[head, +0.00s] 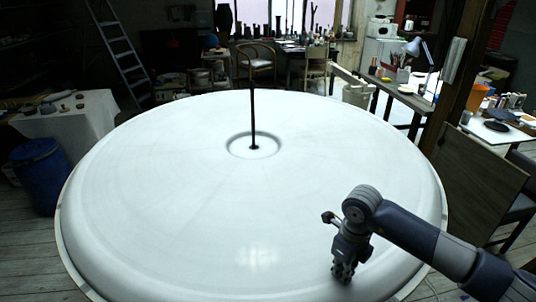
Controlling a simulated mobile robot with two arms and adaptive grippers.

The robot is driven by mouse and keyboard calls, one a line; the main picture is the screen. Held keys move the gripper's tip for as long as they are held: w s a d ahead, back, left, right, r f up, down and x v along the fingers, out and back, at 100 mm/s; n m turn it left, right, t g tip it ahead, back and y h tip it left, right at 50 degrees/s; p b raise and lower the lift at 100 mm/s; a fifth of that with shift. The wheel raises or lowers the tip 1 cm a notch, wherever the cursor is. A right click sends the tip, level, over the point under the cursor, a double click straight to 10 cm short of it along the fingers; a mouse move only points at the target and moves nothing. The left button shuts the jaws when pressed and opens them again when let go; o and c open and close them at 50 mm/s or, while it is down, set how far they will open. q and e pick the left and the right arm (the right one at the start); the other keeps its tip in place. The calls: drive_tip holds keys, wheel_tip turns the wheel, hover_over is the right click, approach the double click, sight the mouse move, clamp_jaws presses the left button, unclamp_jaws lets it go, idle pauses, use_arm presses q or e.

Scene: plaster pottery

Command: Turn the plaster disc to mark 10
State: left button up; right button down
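The plaster disc (180,200) is a large, round, white slab that fills the middle of the head view. A thin dark rod (253,115) stands upright at its centre, in a shallow round recess. No numbered mark can be read on the disc or its rim. My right gripper (343,271) points down over the front right part of the disc, near the rim. Its fingers look close together, but their opening and whether they touch the disc cannot be made out. My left gripper is not in the head view.
A blue barrel (40,172) and a white-covered table (78,118) stand left of the disc. A ladder (122,50) leans behind. A wooden post (455,75) and a brown panel (478,185) are close on the right. Chairs and cluttered tables stand at the back.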

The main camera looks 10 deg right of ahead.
sight(312, 288)
drive_tip(key=shift+s+a+f, duration=0.25)
drive_tip(key=shift+s+a, duration=0.05)
drive_tip(key=shift+a, duration=0.15)
drive_tip(key=shift+s+a+f, duration=0.2)
drive_tip(key=shift+s+a, duration=0.05)
drive_tip(key=shift+a, duration=0.2)
drive_tip(key=shift+s+a+r, duration=0.1)
drive_tip(key=shift+s+a, duration=0.1)
drive_tip(key=shift+a, duration=1.35)
drive_tip(key=shift+s+a+r, duration=0.1)
drive_tip(key=shift+s+a, duration=0.1)
drive_tip(key=shift+a, duration=1.55)
drive_tip(key=shift+d, duration=0.15)
